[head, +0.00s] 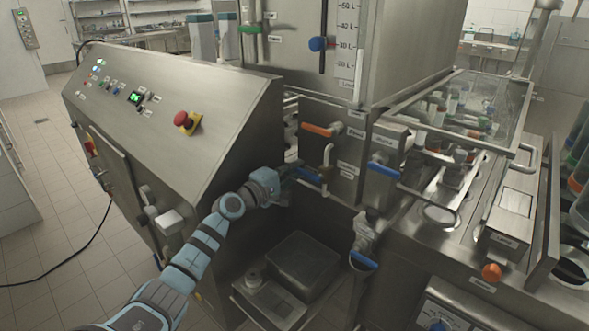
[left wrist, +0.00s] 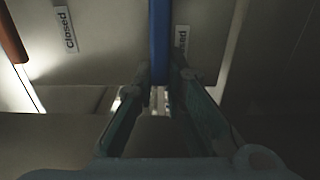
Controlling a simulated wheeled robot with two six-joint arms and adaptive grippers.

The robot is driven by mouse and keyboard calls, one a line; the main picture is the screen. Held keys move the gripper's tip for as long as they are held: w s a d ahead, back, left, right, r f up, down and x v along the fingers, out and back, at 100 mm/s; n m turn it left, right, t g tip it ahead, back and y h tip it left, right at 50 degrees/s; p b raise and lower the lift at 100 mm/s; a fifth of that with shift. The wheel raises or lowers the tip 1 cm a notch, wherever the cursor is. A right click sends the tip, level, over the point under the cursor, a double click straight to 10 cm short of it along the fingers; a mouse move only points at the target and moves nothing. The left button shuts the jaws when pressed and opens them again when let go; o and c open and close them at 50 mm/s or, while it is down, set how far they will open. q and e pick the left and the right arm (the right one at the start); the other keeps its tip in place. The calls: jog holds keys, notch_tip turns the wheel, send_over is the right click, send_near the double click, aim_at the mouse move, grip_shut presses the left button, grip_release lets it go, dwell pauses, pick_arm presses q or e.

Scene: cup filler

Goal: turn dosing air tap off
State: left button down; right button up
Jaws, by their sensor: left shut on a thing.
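A blue tap lever (head: 308,175) sits low on the front of the steel cup filler, below an orange lever (head: 317,130). My left gripper (head: 291,173) reaches it from the left and is shut on it. In the left wrist view the blue lever (left wrist: 159,42) runs upright between the two fingers (left wrist: 160,88). Labels reading "closed" (left wrist: 65,29) stand to both sides of it. The tap's label in the head view is too small to read surely. My right gripper is not in view.
Another blue lever (head: 384,171) is to the right, and one more (head: 363,261) is lower down. A scale (head: 302,262) lies below the gripper.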

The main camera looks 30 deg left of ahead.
pick_arm(q)
jog(key=c, duration=1.6)
grip_release()
jog(key=shift+w, duration=0.1)
jog(key=s+a, duration=0.1)
jog(key=s, duration=0.6)
jog(key=shift+s, duration=0.2)
